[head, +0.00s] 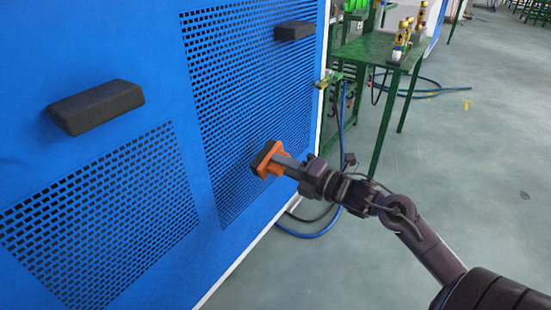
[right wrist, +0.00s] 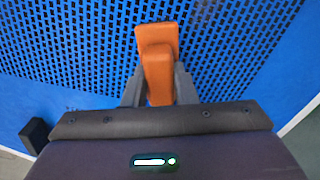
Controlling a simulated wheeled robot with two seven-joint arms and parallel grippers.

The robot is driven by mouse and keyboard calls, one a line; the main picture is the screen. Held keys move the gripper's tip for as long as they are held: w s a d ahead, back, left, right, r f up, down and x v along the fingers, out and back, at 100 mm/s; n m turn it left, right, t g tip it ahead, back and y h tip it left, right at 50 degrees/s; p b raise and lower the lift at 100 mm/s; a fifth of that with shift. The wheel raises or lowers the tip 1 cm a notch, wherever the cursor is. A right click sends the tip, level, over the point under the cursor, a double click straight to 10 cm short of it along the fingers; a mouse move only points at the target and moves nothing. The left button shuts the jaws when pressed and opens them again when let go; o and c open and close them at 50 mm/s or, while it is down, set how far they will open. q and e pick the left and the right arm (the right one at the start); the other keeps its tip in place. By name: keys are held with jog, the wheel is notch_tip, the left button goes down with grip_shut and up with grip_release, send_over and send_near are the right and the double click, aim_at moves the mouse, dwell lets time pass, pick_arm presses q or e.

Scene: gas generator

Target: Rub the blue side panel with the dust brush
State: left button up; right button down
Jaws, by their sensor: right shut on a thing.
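The blue side panel (head: 150,50) fills the left of the head view, with perforated grilles in it. It also fills most of the right wrist view (right wrist: 60,95). My right gripper (head: 281,163) is shut on the orange dust brush (head: 272,161), which shows between the fingers in the right wrist view (right wrist: 158,70). The brush's dark side faces the lower part of the right grille in the head view. It is at or very close to the panel; I cannot tell if it touches. My left gripper is not in view.
Two black handles stick out of the panel, one at the left (head: 97,106) and one at the top (head: 294,30). A green table (head: 376,47) with yellow items stands behind the panel's right edge. Blue hoses (head: 310,235) lie on the floor. The floor at right is clear.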

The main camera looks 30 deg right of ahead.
jog(key=shift+v, duration=0.85)
jog(key=p+v, duration=0.2)
jog(key=v, duration=0.1)
dwell(0.3)
